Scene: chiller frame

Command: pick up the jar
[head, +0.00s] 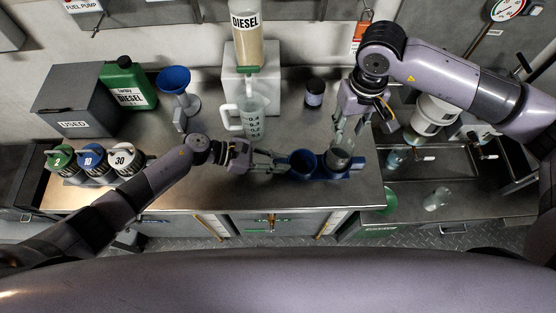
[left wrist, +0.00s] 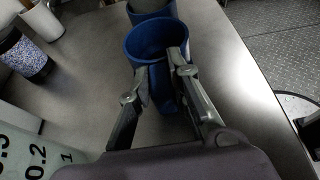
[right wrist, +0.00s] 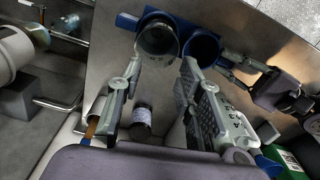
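A dark-rimmed, open-topped jar (head: 339,158) stands in the right part of a blue two-cup holder (head: 302,163) near the bench's front edge. The jar also shows in the right wrist view (right wrist: 157,42). My right gripper (head: 346,143) points down over the jar, open, with its fingertips on either side of the rim; contact cannot be made out. My left gripper (head: 284,163) is at the holder's left end, its fingers closed on either side of a blue part below the empty cup (left wrist: 157,40). The jar's lower body is hidden inside the holder.
A clear measuring jug (head: 253,122) stands behind my left gripper, below the diesel dispenser (head: 247,40). A small dark jar (head: 315,93) stands further back. The bench ends right of the holder.

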